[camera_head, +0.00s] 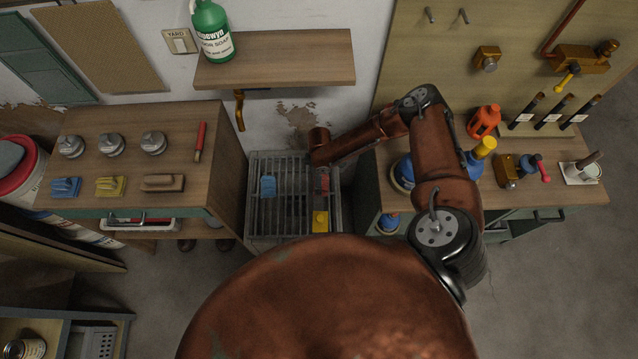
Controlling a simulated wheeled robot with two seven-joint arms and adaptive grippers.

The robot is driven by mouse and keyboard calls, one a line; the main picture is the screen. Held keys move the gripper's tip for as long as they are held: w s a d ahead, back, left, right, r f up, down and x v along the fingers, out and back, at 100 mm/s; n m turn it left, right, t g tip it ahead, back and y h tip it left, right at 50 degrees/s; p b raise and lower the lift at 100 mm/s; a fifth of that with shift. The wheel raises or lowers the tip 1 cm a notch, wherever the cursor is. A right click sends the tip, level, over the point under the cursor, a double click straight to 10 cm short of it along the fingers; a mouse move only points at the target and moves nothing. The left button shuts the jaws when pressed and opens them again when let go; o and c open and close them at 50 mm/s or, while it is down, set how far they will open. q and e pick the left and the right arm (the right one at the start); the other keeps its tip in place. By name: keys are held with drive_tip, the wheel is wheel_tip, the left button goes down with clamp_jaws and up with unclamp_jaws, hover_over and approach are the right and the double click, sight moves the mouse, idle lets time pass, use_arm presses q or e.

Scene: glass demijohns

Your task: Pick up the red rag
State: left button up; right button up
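My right arm reaches left over a grey slatted grate (293,200). Its wrist end hangs above the grate's upper right part, and the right gripper (321,178) appears just below it, small and dark. I cannot make out its fingers or whether they are apart. A dull red patch (325,184) shows at the gripper, possibly the red rag, mostly hidden. I cannot tell whether the gripper touches it. A blue piece (268,187) lies on the grate to the left, and a yellow piece (320,221) lies just below the red patch. My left gripper is out of view.
A wooden bench (110,140) on the left holds metal lids, brushes and a red-handled tool. The right bench (540,190) holds blue bottles, an orange can and brass fittings close to my arm. A shelf (290,62) with a green jug (212,32) overhangs behind the grate.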

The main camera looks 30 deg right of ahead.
drive_tip(key=f, duration=0.1)
drive_tip(key=f+b, duration=0.1)
drive_tip(key=f, duration=0.2)
drive_tip(key=shift+s+d+f+b, duration=0.15)
drive_tip(key=shift+d+f+b, duration=0.15)
drive_tip(key=shift+d+f, duration=0.1)
drive_tip(key=shift+f, duration=0.55)
drive_tip(key=shift+a, duration=0.1)
drive_tip(key=shift+r, duration=0.1)
drive_tip(key=shift+c, duration=0.4)
drive_tip(key=c, duration=1.2)
drive_tip(key=shift+o, duration=0.2)
drive_tip(key=shift+r, duration=0.1)
